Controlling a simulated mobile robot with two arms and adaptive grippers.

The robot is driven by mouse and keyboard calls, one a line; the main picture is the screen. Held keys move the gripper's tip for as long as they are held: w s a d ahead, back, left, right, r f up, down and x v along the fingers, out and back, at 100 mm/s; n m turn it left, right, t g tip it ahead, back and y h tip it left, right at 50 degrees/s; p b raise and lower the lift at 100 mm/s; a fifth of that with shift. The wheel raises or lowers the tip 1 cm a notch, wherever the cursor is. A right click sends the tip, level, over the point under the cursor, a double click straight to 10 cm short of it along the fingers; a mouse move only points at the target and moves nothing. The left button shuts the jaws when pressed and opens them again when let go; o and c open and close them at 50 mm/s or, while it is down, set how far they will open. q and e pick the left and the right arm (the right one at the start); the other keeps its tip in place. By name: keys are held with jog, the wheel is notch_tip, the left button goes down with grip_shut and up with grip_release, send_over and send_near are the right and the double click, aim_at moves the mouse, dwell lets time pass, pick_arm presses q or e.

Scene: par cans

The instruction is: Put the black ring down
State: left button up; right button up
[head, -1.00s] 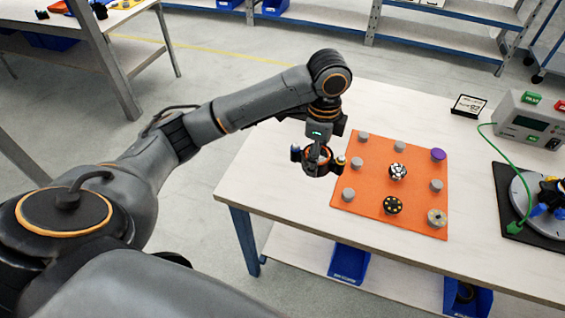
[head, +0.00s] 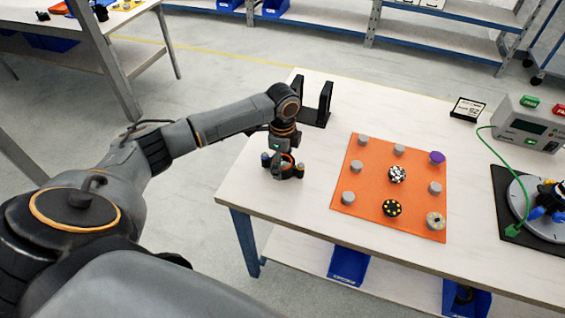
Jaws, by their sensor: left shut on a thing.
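My left gripper (head: 282,167) is shut on the black ring (head: 284,174). Both are over the bare left part of the white table (head: 245,185), left of the orange mat (head: 368,183). The ring is small and partly hidden by the fingers. I cannot tell whether it touches the tabletop. My right gripper is not in view.
The mat holds several grey pegs, a purple-topped one (head: 437,157), and patterned round pieces. A black two-pronged stand (head: 314,118) is behind my left gripper. A grey device (head: 530,122) and a turntable (head: 540,205) are at the right. The table's left edge is close.

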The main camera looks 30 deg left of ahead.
pick_arm(q)
jog(key=shift+f, duration=0.25)
jog(key=o, duration=1.1)
jog(key=shift+f, duration=0.15)
jog(key=shift+c, duration=0.2)
notch_tip(320, 180, up, 12)
jog(key=shift+r, duration=0.2)
